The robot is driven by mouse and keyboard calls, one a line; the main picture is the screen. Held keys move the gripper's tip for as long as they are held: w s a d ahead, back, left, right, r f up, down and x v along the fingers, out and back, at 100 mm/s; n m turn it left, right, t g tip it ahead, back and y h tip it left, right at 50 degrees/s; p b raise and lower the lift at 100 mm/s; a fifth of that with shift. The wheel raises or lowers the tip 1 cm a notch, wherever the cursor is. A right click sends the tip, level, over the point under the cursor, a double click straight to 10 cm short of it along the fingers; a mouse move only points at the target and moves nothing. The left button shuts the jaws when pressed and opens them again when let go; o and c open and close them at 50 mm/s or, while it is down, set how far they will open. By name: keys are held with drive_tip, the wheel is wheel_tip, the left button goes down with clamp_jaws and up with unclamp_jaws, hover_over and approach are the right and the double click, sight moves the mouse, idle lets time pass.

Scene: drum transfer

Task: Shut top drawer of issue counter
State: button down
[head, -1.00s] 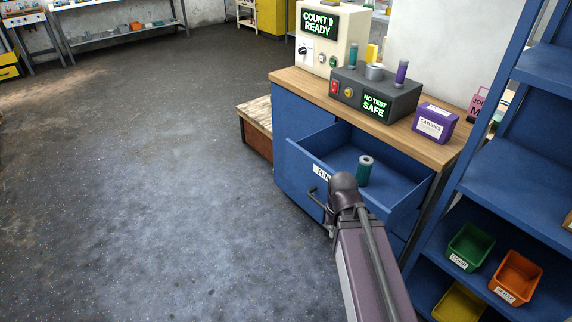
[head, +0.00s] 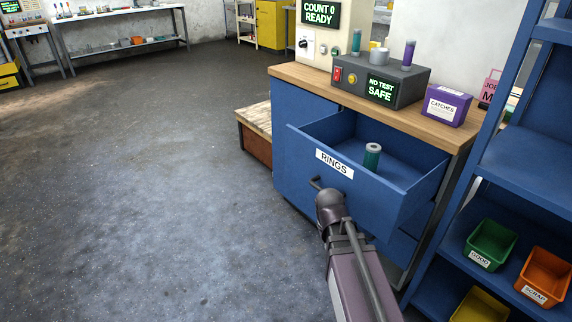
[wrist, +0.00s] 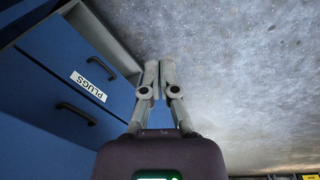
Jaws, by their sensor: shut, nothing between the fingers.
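The issue counter's top drawer, labelled RINGS (head: 365,192), is pulled well out in the head view. A dark green cylinder with a pale top (head: 372,157) stands upright inside it. The drawer's bar handle shows partly at the front, behind my arm's dark end. My arm reaches up to the drawer front from below; the fingers are hidden there. In the wrist view my gripper (wrist: 159,66) is shut and empty, with bare floor beyond the fingertips. A blue drawer front labelled PLUGS (wrist: 60,70), with a dark handle, lies to its left. Contact with the top drawer cannot be told.
The wooden countertop (head: 300,76) carries a grey tester (head: 408,88), a cream display unit and a purple CATCHES box (head: 447,104). A blue shelf rack (head: 515,155) with coloured bins stands close on the right. A low wooden-topped box (head: 254,133) is left of the counter. Floor on the left is clear.

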drive_tip(key=w+a+f+n+h+b, duration=0.1)
drive_tip(key=w+f+n+h+b, duration=0.2)
drive_tip(key=w+n, duration=0.15)
drive_tip(key=n+t+h, duration=1)
drive_tip(key=n, duration=0.9)
approach(288, 150)
drive_tip(key=v, duration=0.6)
drive_tip(key=shift+a+f, duration=0.1)
drive_tip(key=shift+a, duration=0.05)
drive_tip(key=x, duration=1.4)
drive_tip(key=shift+s, duration=0.1)
